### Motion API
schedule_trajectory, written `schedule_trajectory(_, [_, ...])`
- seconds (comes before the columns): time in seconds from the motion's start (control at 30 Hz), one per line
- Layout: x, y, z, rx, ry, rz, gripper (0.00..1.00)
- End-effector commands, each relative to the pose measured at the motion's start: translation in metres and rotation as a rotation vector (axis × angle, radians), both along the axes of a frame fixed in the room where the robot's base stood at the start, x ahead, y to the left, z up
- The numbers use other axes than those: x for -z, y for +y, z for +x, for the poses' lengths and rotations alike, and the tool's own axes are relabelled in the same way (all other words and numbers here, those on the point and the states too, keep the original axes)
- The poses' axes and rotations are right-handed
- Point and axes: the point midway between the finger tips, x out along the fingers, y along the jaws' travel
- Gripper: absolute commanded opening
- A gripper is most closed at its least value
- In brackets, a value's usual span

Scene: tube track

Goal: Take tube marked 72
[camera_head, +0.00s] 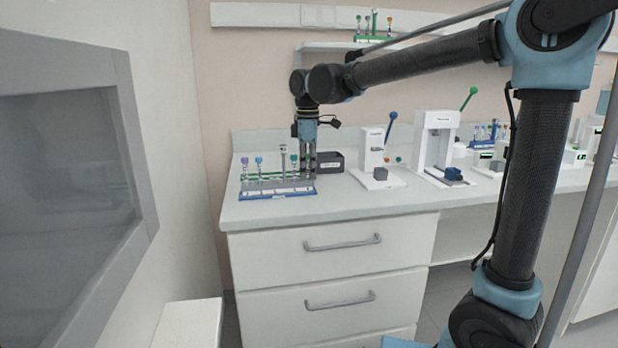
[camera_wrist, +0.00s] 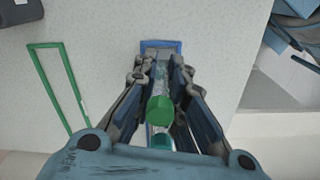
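A rack with a blue base (camera_head: 277,193) stands on the left end of the counter, holding tubes with purple (camera_head: 244,161), blue (camera_head: 259,160) and teal caps (camera_head: 294,157). My gripper (camera_head: 308,172) points straight down at the rack's right end. In the wrist view, a green-capped tube (camera_wrist: 160,109) stands between my fingers (camera_wrist: 161,72), over the blue rack end (camera_wrist: 160,43). Another teal cap (camera_wrist: 161,140) shows just below it. Whether the fingers touch the tube is unclear. No number such as 72 is readable.
A green rack frame (camera_wrist: 58,85) lies beside the blue one. A black box (camera_head: 329,161) stands just right of my gripper. The counter front (camera_head: 345,205) is clear.

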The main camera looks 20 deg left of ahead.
Motion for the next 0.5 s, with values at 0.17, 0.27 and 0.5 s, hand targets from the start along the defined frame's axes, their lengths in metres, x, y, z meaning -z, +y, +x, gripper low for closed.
schedule_trajectory(0.17, [0.0,0.0,0.0,0.0,0.0,0.0,0.0])
schedule_trajectory(0.27, [0.0,0.0,0.0,0.0,0.0,0.0,0.0])
schedule_trajectory(0.5, [-0.014,0.0,0.0,0.0,0.0,0.0,0.0])
